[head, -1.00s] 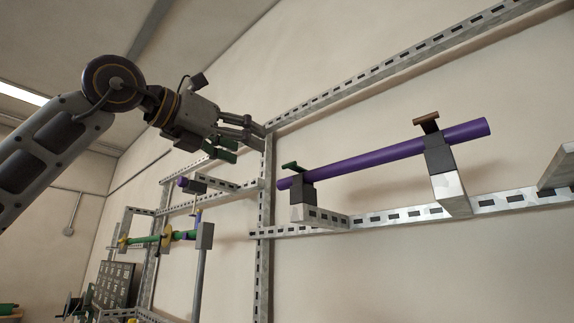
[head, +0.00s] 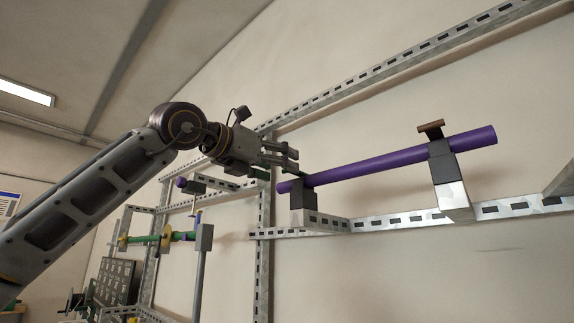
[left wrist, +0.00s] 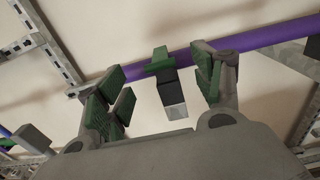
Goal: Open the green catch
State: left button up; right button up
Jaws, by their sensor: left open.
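The green catch (left wrist: 160,61) is a small green bar on top of a dark clamp block (left wrist: 172,94), at the near end of the purple pipe (left wrist: 262,36). In the head view the purple pipe (head: 400,157) runs to the right, and the catch is mostly hidden by my gripper. My left gripper (head: 287,160) is open, with its fingers close to the catch. In the left wrist view its green-padded fingers (left wrist: 160,82) stand either side of the catch, apart from it, with nothing gripped. My right gripper is not in view.
A second clamp with a brown catch (head: 431,126) holds the pipe farther right. Slotted metal rails (head: 400,218) and an upright post (head: 264,270) stand before the wall. A green pipe (head: 182,236) with yellow fittings is at lower left.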

aim_at(299, 175)
pick_arm(q)
jog(key=p+x, duration=0.1)
jog(key=x, duration=0.2)
jog(key=shift+w+d, duration=0.2)
jog(key=shift+w, duration=0.15)
grip_shut()
dwell(0.4)
